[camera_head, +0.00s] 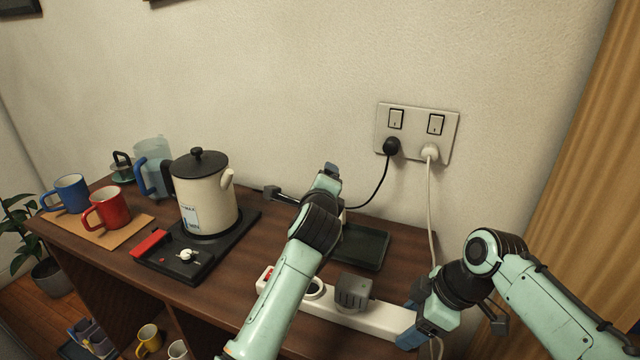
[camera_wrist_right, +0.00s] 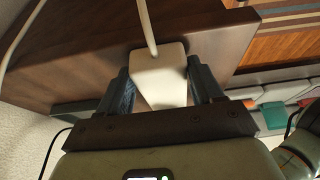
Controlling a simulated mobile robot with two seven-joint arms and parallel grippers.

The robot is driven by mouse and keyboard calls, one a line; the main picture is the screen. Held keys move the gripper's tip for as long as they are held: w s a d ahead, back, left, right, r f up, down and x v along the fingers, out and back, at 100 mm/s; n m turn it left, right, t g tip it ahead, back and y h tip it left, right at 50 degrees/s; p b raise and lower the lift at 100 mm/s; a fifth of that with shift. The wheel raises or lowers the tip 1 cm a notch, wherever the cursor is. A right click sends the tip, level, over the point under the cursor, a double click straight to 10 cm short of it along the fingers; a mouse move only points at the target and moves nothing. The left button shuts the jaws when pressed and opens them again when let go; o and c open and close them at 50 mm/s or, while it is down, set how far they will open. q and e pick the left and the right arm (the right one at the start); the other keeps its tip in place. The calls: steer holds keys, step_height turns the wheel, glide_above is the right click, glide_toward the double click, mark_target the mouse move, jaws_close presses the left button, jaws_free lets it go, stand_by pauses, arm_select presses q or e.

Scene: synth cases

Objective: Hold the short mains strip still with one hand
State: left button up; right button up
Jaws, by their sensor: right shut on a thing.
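The short white mains strip (camera_head: 375,318) lies along the front right of the wooden counter. It has a red switch at its left end, a round socket partly behind my left arm, and a grey plug block (camera_head: 353,292) seated in it. My right gripper (camera_head: 410,328) is at the strip's right end. In the right wrist view the strip's white end (camera_wrist_right: 160,78) sits between the two fingers of this gripper (camera_wrist_right: 162,88), which is shut on it. My left gripper (camera_head: 328,178) is farther back, near the wall; its jaws are mostly hidden by its own wrist.
A wall socket plate (camera_head: 417,133) holds a black plug and a white plug, whose white cable (camera_head: 431,215) hangs down to the right. A dark tray (camera_head: 365,247) lies behind the strip. The cream kettle (camera_head: 207,195) and red mug (camera_head: 106,208) stand left.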

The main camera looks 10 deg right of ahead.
steer(key=o, duration=1.3)
steer(key=shift+o, duration=0.2)
steer(key=v, duration=1.2)
arm_select(q)
steer(key=shift+r, duration=0.1)
arm_select(e)
steer(key=shift+a+r, duration=0.1)
arm_select(q)
step_height(320, 180, up, 15)
steer(key=s+p, duration=0.2)
steer(key=p, duration=0.9)
steer(key=shift+s+t, duration=0.2)
steer(key=shift+t, duration=0.1)
arm_select(e)
step_height(320, 180, up, 10)
arm_select(q)
steer(key=shift+f, duration=0.2)
